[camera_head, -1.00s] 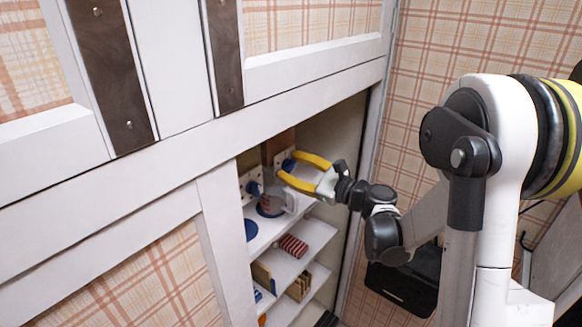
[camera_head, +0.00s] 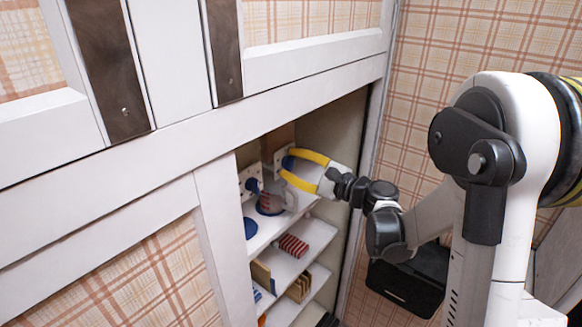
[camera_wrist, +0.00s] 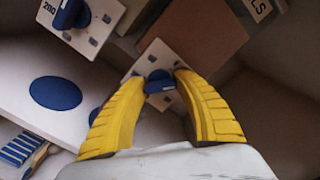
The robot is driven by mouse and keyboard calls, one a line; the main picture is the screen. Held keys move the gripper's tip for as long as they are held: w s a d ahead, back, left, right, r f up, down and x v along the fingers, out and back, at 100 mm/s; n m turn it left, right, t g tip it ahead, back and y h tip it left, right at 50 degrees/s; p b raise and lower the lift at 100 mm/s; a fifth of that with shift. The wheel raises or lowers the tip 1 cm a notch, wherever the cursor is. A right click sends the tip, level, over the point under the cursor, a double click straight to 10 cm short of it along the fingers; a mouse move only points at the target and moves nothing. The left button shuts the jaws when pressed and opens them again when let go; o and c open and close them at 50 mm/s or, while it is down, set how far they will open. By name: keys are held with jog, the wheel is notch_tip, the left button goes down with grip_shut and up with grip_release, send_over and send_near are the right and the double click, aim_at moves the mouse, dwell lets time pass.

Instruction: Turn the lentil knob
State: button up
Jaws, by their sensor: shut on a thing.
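A blue knob (camera_wrist: 159,82) on a white plate with dark dots sits between my fingertips in the wrist view. My gripper (camera_wrist: 157,80) has two yellow fingers, shut on this knob from both sides. In the head view my gripper (camera_head: 285,162) reaches into the upper part of the open cabinet, and its fingers partly hide the knob. A second blue knob (camera_wrist: 68,14) on a similar plate is at the upper left of the wrist view, beside a label reading about "2RD". A cut-off label ending in "LS" (camera_wrist: 258,8) shows at the top right; I cannot tell which knob it names.
A mug (camera_head: 271,203) stands on the shelf just below my gripper. A blue disc (camera_wrist: 56,93) lies on the white surface at left. Lower shelves hold a red striped item (camera_head: 293,245) and wooden items (camera_head: 299,287). The cabinet frame (camera_head: 222,230) borders the opening closely.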

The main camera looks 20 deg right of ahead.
jog(key=n+b, duration=0.1)
jog(key=n, duration=0.2)
jog(key=shift+n, duration=0.3)
jog(key=shift+n+b, duration=0.3)
jog(key=shift+n, duration=1.5)
jog(key=o, duration=1.2)
jog(key=shift+c, duration=0.2)
jog(key=shift+s, duration=0.1)
jog(key=v, duration=1.1)
jog(key=shift+s+d, duration=0.25)
jog(key=shift+s, duration=0.05)
